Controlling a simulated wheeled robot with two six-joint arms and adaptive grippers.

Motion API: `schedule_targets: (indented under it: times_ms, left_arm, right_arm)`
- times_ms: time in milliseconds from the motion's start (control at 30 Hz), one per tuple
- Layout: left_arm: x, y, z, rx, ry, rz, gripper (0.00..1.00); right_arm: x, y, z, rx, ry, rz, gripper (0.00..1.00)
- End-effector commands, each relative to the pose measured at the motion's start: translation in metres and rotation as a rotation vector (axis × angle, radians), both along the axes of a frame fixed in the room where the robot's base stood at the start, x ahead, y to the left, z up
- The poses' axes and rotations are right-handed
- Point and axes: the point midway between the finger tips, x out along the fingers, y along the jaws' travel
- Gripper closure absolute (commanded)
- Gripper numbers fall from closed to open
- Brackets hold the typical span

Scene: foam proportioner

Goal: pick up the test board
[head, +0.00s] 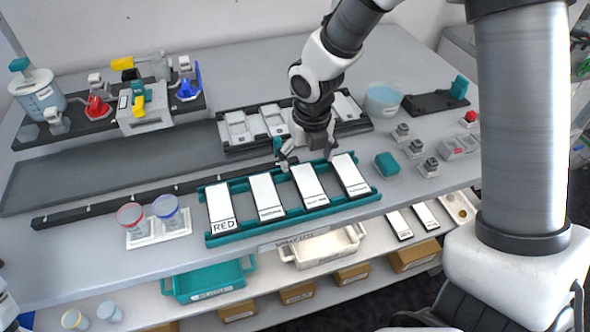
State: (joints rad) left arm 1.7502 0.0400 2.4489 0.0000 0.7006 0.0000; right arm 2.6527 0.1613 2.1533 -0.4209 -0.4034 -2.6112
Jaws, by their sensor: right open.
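Several white test boards lie side by side in a teal rack (222,238) at the front of the bench. The leftmost board (219,202) has "RED" printed on its lower end. To its right are a second board (265,195), a third board (308,184) and a rightmost board (349,174). My right gripper (307,160) points down above the rack's back edge, with its fingers spread near the top of the third board. It is open with nothing between its fingers. I cannot see my left gripper.
Behind my gripper stands a dark rack (234,146) with white trays. Two cups (131,219) stand left of the teal rack. A teal block (386,164) and small fixtures are at right. A teal bin (210,280) and white bin (323,249) sit on the lower shelf.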

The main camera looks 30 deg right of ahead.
Motion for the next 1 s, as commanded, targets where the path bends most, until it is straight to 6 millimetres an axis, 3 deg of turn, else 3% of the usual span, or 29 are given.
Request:
schedule_targets:
  times_ms: [400,633,667,833,1000]
  left_arm:
    - [-0.001,0.0,-0.016,0.0,0.002,0.0,0.6]
    - [-0.001,0.0,-0.015,0.0,0.002,0.0,0.6]
    - [-0.001,0.0,-0.015,0.0,0.002,0.0,0.6]
    - [-0.001,0.0,-0.015,0.0,0.002,0.0,0.6]
    - [-0.001,0.0,-0.016,0.0,0.002,0.0,0.6]
  right_arm:
    - [0.003,-0.001,-0.068,0.001,0.004,0.0,0.12]
    - [0.004,-0.001,-0.07,0.003,0.001,-0.001,0.12]
    - [0.004,-0.001,-0.07,0.003,0.001,-0.001,0.16]
    - [0.004,-0.001,-0.07,0.003,0.001,-0.001,0.76]
    - [0.004,-0.001,-0.071,0.003,0.002,-0.001,0.77]
